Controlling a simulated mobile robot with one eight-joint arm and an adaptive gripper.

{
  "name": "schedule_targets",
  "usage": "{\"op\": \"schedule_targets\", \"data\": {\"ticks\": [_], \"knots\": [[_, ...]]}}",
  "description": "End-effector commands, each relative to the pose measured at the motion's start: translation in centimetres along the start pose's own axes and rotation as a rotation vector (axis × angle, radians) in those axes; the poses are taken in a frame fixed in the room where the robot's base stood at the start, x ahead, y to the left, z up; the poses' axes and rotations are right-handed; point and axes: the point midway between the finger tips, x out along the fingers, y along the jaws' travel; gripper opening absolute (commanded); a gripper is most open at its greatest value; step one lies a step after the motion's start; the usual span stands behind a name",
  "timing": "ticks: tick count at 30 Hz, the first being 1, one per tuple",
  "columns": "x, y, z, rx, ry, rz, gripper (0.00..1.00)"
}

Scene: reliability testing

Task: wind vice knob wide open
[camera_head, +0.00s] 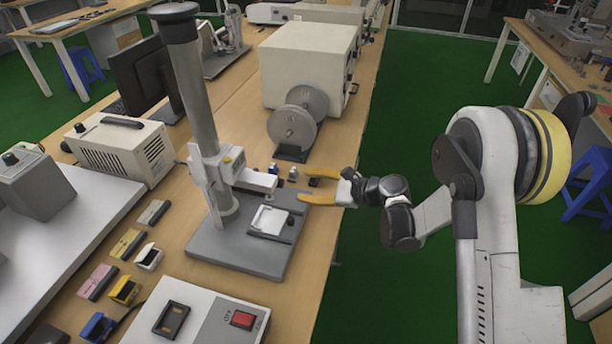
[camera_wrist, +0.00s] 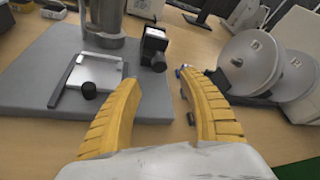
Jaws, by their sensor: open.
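The vice (camera_head: 268,221) is a small pale square plate with dark side bars on the grey base of a test stand. It also shows in the wrist view (camera_wrist: 98,72).
The stand's column (camera_head: 192,85) rises behind the vice, with a measuring head (camera_head: 255,181) overhanging it. A machine with grey discs (camera_head: 293,125) stands behind my gripper. Several small coloured blocks and a box with a red switch (camera_head: 242,319) are on the left and front table.

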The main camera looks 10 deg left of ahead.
Motion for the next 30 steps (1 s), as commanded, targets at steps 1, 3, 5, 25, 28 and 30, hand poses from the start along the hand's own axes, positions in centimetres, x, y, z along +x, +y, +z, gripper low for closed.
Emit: {"op": "schedule_targets", "data": {"ticks": [1,3,5,25,28,30], "knots": [[0.8,0.1,-0.1,-0.001,-0.001,0.002,0.50],[2.0,0.2,-0.2,-0.002,-0.001,0.003,0.50],[3.2,0.2,-0.3,-0.002,0.000,0.002,0.50],[10.0,-0.1,-0.1,-0.003,0.003,0.000,0.50],[10.0,-0.1,-0.1,-0.003,0.003,0.000,0.48],[10.0,-0.1,-0.1,-0.003,0.003,0.000,0.27]]}}
